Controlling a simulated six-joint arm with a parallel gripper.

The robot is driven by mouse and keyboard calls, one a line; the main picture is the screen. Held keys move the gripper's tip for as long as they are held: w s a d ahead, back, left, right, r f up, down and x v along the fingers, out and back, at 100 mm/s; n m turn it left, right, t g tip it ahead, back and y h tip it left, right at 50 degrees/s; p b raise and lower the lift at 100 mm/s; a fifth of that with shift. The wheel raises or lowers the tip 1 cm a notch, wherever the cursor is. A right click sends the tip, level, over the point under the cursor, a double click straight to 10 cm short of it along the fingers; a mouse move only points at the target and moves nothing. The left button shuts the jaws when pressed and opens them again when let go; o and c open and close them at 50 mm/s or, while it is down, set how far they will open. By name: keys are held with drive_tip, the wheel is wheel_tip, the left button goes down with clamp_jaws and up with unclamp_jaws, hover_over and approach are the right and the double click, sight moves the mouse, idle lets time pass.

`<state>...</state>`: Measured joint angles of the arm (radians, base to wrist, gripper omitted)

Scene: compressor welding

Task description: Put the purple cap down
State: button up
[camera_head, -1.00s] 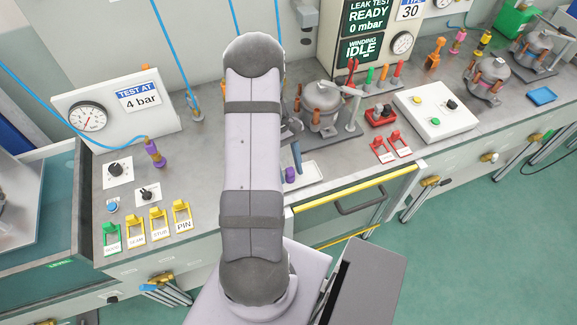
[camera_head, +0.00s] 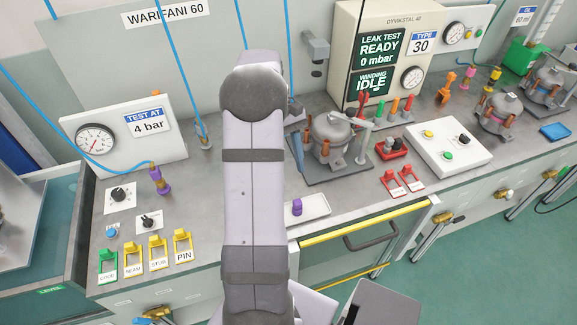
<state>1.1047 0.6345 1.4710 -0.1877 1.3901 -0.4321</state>
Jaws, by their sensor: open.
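The purple cap (camera_head: 297,207) stands upright on a small white tray (camera_head: 318,207) near the bench's front edge, just right of my arm. Nothing touches it. My gripper (camera_head: 298,150) is mostly hidden behind my own arm.
A grey compressor (camera_head: 331,135) with copper-coloured parts stands on a plate right of my arm. Red switches (camera_head: 392,183), a white button box (camera_head: 442,146) and yellow-tabbed switches (camera_head: 157,246) sit on the bench. A purple connector (camera_head: 160,180) hangs on a blue hose at left.

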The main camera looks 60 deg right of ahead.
drive_tip(key=shift+r, duration=0.15)
drive_tip(key=w+a+n+t+h, duration=0.1)
drive_tip(key=w+a+n, duration=0.1)
drive_tip(key=w+a, duration=0.55)
drive_tip(key=w+a+n+h, duration=0.15)
drive_tip(key=w+a, duration=0.35)
drive_tip(key=a, duration=0.6)
drive_tip(key=s+a+f+n+t, duration=0.1)
drive_tip(key=s+a, duration=0.1)
drive_tip(key=a, duration=0.7)
drive_tip(key=s+a+f+n+t, duration=0.1)
drive_tip(key=s+a+n, duration=0.1)
drive_tip(key=a, duration=0.8)
drive_tip(key=shift+s+f+t, duration=0.15)
drive_tip(key=shift+f+t, duration=0.05)
drive_tip(key=shift+t, duration=0.2)
